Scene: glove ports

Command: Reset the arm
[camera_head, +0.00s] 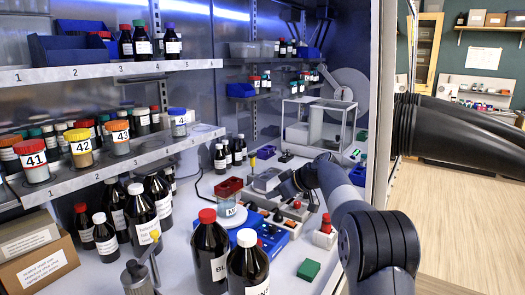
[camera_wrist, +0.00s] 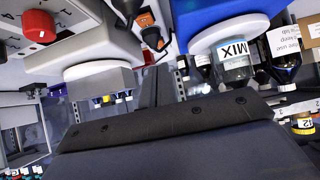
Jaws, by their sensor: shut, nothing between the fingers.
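My arm reaches in from the lower right of the head view, over the bench inside the glove box. My gripper (camera_head: 285,190) is at its end, low above the instruments in the middle of the bench, partly hidden by my own wrist. In the wrist view my gripper (camera_wrist: 156,88) shows as dark fingers beyond the broad dark body at the bottom. The fingers are together and hold nothing.
A beaker (camera_wrist: 236,66) labelled MIX stands on a blue device (camera_head: 270,238) near my gripper. Large dark bottles (camera_head: 210,255) stand in front. Numbered shelves with jars (camera_head: 80,150) are at left. A clear balance case (camera_head: 315,125) stands behind. A green block (camera_head: 309,269) lies at front right.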

